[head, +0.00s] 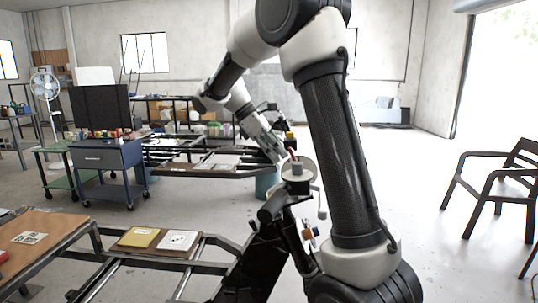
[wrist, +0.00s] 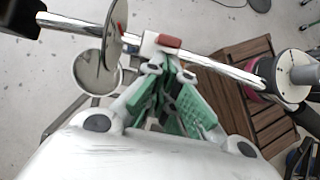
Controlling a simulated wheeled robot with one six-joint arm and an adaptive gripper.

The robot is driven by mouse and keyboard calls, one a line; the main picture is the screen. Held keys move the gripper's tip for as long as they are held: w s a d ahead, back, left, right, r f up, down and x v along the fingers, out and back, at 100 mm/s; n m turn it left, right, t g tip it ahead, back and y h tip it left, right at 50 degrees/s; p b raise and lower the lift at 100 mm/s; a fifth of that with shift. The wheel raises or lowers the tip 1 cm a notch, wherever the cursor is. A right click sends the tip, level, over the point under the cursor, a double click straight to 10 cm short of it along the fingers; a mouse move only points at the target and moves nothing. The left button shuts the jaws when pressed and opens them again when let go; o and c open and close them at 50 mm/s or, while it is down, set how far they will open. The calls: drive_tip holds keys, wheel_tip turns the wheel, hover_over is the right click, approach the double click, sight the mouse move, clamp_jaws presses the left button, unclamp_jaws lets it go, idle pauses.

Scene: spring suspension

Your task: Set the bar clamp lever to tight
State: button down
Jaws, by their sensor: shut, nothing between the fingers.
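In the wrist view a shiny metal bar (wrist: 215,66) runs across the picture. A small white clamp block (wrist: 149,44) sits on it, with a short red lever (wrist: 169,41) at its right side. My gripper (wrist: 168,72), with green finger pads, is shut and empty, its tips just below the lever and close to the bar. Whether the tips touch the lever I cannot tell. In the head view my gripper (head: 281,157) is beside the upright stand's grey top (head: 296,174), where a small red piece shows. The lever's exact setting is unclear.
Wooden slats (wrist: 243,88) lie below. In the head view a blue drawer cart (head: 107,170) stands at left and a black chair (head: 500,185) at right.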

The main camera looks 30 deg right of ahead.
drive_tip(key=shift+s+d+r+t+y, duration=0.25)
drive_tip(key=shift+d+r+t+y, duration=0.15)
drive_tip(key=shift+y, duration=0.1)
idle(0.5)
drive_tip(key=s+d+r+t+y, duration=0.1)
drive_tip(key=y, duration=0.1)
drive_tip(key=s+d+r+t+y, duration=0.1)
drive_tip(key=d, duration=0.1)
drive_tip(key=shift+t+y, duration=0.3)
drive_tip(key=shift+y, duration=0.1)
drive_tip(key=s+d+t+y, duration=0.1)
drive_tip(key=d+t+y, duration=0.1)
drive_tip(key=y, duration=0.1)
drive_tip(key=shift+s+d+r, duration=0.2)
drive_tip(key=shift+s+d, duration=0.05)
drive_tip(key=shift+s, duration=0.1)
drive_tip(key=shift+s+d+f+t+y, duration=0.1)
drive_tip(key=shift+s+d+t+y, duration=0.3)
drive_tip(key=shift+y, duration=0.2)
drive_tip(key=shift+s+d+f+t+y, duration=0.1)
drive_tip(key=shift+s+d+t+y, duration=0.15)
drive_tip(key=shift+d+y, duration=0.3)
drive_tip(key=shift+a+r, duration=0.1)
drive_tip(key=shift+r, duration=0.05)
drive_tip(key=shift+r, duration=0.7)
drive_tip(key=shift+w, duration=0.1)
